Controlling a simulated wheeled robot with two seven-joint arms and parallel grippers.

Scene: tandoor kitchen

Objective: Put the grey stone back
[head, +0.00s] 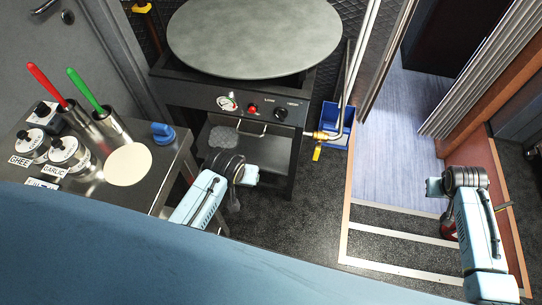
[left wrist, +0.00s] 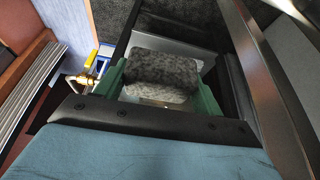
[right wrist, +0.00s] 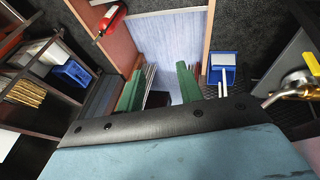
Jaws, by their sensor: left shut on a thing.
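The grey stone (left wrist: 160,75), a speckled block, sits between the two green fingers of my left gripper (left wrist: 160,78) in the left wrist view. The gripper is shut on it. In the head view my left arm reaches in front of the dark oven cart, and the stone shows as a grey speckled patch (head: 222,137) just beyond the wrist. Whether the stone touches anything below it cannot be told. My right gripper (right wrist: 160,88) is open and empty in the right wrist view, its green fingers apart. In the head view my right arm is at the far right, over the steps.
The cart has a large round grey top (head: 254,38) and a front panel with knobs (head: 281,114). A steel counter (head: 150,189) at left holds jars, utensil cups and a pale round disc (head: 128,164). A blue bin (head: 338,126) and yellow-handled valve stand right of the cart.

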